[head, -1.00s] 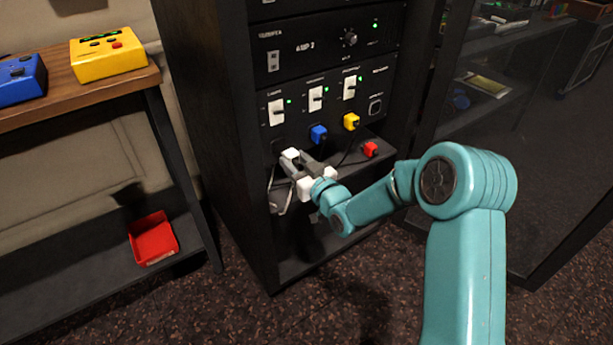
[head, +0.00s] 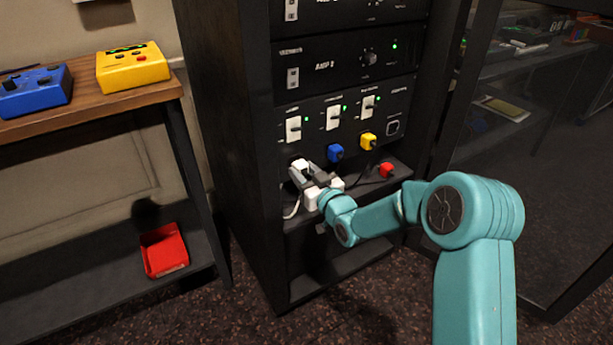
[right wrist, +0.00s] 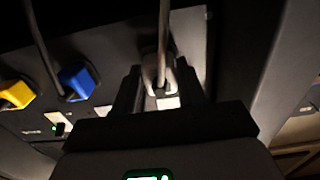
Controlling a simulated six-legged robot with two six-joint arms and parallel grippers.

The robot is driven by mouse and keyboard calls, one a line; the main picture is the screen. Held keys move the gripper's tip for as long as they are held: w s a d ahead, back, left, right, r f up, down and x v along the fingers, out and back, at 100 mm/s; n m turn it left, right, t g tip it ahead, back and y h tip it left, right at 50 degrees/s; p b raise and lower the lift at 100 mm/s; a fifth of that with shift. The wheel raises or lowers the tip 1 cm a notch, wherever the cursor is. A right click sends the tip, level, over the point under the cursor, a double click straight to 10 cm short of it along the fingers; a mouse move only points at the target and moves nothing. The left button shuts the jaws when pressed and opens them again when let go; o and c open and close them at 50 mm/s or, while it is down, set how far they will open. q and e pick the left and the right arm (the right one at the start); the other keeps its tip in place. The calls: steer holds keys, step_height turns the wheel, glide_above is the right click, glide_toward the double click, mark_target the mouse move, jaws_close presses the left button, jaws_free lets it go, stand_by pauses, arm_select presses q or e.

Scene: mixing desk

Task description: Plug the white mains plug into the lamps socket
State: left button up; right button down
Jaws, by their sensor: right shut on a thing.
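The white mains plug (head: 299,165) is in the jaws of my right gripper (head: 307,174), at the lower left of the rack's socket panel. In the right wrist view the plug (right wrist: 157,76) sits between the dark fingers, its pale cord running upward. The plug is at the lamps socket position, under the leftmost white switch (head: 293,129). Plug and fingers hide that socket, so I cannot tell whether the pins are in it. My left gripper is out of view.
A blue plug (head: 336,153) and a yellow plug (head: 368,141) sit in the sockets to the right. A red plug (head: 387,170) lies on the rack shelf. A side table with blue and yellow boxes and a red bin (head: 164,250) stand left. A glass door (head: 540,150) is at right.

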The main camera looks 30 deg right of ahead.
stand_by(0.7)
steer(key=shift+b, duration=0.45)
stand_by(0.5)
steer(key=shift+b, duration=0.4)
stand_by(0.6)
steer(key=shift+b, duration=0.3)
steer(key=shift+w, duration=0.45)
steer(key=c, duration=0.7)
jaws_free()
